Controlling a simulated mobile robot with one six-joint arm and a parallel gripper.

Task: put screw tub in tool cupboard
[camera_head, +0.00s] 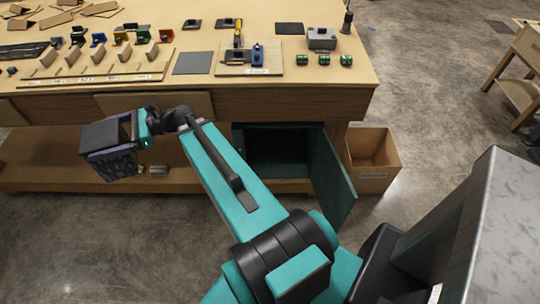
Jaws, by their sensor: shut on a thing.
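My gripper (132,126) is in front of the workbench at the left, shut on a dark tub with purplish sides (110,164), which I take to be the screw tub. The tub hangs in the air in front of the lower shelf, tilted; its contents cannot be made out. The tool cupboard (277,152) is a dark green box under the bench, right of the gripper. Its door (332,180) stands open, swung toward the right front. The visible inside looks empty, and my arm covers part of its left side.
A cardboard box (373,178) stands on the floor right of the cupboard door. A lower wooden shelf (45,174) runs under the bench. The floor in front is clear.

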